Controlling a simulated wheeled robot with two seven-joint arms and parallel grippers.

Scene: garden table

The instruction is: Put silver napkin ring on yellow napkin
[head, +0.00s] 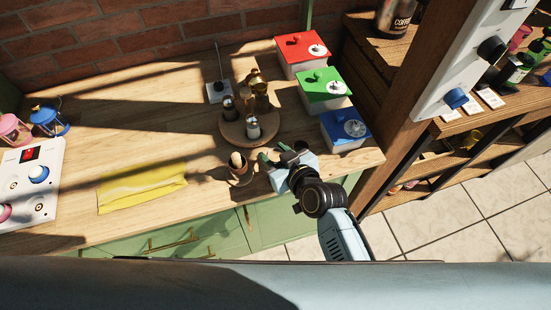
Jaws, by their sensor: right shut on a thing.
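The yellow napkin (142,187) lies flat near the front edge of the wooden table, left of the middle. My right gripper (264,163) is low over the table's front edge, right of the napkin and well apart from it. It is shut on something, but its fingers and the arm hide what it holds. A small brown cup-like piece with a pale rounded top (238,163) stands just left of the fingers; I cannot tell whether they touch it. I cannot make out the silver napkin ring. My left gripper is not in view.
A round wooden tray (233,134) with several bottles or shakers stands behind the gripper. Red (301,52), green (323,90) and blue (345,131) lidded boxes line the right side. A white panel with knobs (28,182) and lanterns are at the left. Table around the napkin is clear.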

